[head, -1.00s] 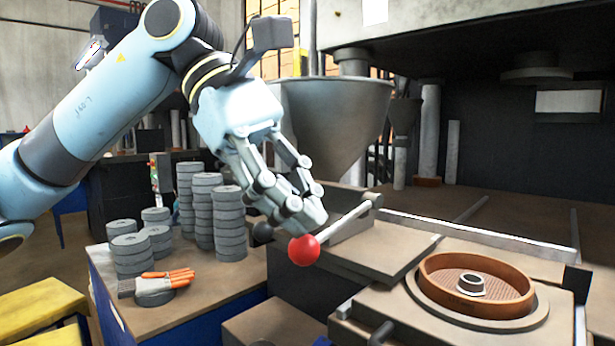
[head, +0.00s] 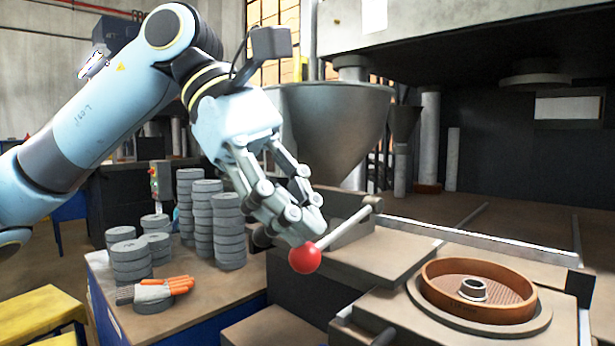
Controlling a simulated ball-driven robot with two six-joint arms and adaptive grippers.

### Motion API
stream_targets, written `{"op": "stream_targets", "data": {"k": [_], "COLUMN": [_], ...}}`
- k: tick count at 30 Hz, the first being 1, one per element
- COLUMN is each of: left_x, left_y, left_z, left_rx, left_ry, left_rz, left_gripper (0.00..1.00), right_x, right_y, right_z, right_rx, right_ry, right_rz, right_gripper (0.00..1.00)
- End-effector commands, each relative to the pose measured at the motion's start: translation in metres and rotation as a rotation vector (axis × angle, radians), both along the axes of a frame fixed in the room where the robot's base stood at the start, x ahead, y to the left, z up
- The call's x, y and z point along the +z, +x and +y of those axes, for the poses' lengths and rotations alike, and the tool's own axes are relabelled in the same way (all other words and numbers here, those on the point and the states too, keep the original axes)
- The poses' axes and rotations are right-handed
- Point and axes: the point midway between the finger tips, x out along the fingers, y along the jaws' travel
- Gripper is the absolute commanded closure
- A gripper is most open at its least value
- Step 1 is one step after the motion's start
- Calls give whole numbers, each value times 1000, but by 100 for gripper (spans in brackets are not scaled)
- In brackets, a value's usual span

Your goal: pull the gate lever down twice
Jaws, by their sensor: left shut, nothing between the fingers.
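The gate lever (head: 346,224) is a light metal rod with a red ball knob (head: 305,258) at its lower left end. It slopes down to the left from its pivot at the upper right, beside the hopper's foot. My left gripper (head: 308,228) is just above the knob, its fingers shut and empty. The fingertips look very close to the knob; I cannot tell if they touch it. The grey funnel hopper (head: 335,120) stands behind the lever. My right gripper is not in view.
Stacks of grey discs (head: 229,230) stand on the bench at left, with an orange and white glove (head: 160,288) in front. A round brown mould ring (head: 440,288) sits on the press plate at right. A yellow step (head: 40,312) is at lower left.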

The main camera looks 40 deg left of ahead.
Motion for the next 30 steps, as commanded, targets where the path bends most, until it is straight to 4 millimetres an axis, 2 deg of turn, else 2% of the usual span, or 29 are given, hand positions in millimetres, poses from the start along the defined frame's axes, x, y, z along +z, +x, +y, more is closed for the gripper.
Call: {"op": "stream_targets", "data": {"k": [10, 30], "left_x": [3, 42], "left_y": [1, 11], "left_z": [0, -1], "left_rx": [0, 1], "left_ry": [0, 0], "left_rz": [0, -2], "left_gripper": [100, 100], "right_x": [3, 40], "right_y": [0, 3], "right_z": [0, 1], "right_rx": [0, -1], "right_ry": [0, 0], "right_rz": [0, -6], "right_gripper": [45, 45]}}
